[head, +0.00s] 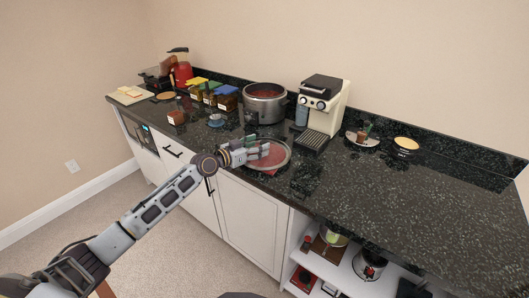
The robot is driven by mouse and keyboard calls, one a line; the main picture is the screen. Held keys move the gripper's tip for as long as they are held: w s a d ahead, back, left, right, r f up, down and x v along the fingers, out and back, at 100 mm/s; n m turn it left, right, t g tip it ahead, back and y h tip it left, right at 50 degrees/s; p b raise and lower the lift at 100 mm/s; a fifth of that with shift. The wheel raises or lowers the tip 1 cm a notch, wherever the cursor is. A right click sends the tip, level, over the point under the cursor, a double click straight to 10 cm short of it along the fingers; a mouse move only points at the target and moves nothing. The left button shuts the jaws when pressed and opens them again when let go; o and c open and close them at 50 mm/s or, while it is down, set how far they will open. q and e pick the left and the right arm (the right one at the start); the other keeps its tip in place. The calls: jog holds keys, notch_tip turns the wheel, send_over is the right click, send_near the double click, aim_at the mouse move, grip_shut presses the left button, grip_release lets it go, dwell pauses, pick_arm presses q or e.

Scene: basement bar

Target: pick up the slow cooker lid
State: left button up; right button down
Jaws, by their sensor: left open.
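The slow cooker lid (277,154) appears as a round, clear disc with a pale rim, lying on the dark counter near its front edge. Something reddish shows through or under it. My left gripper (262,148) is open at the left part of the lid, its fingers over the disc; I cannot tell whether they touch it. The slow cooker (265,109), a silver pot with reddish contents, stands uncovered behind the lid. My right gripper is not in view.
A cream coffee machine (325,104) stands right of the pot. A plate (363,138) and a small bowl (406,144) are at the right. The counter's right front (400,195) is clear.

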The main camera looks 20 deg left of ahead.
aim_at(265, 141)
pick_arm(q)
jog(key=shift+x, duration=1.25)
jog(key=shift+w+d, duration=0.25)
jog(key=shift+w, duration=0.3)
jog(key=shift+w+d, duration=0.15)
jog(key=c, duration=0.7)
grip_shut()
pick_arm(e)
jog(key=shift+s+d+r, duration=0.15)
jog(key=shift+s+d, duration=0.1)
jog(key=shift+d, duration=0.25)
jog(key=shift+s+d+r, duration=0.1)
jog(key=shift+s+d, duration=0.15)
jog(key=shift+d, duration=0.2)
pick_arm(q)
jog(key=shift+r+p, duration=0.2)
jog(key=shift+p, duration=0.1)
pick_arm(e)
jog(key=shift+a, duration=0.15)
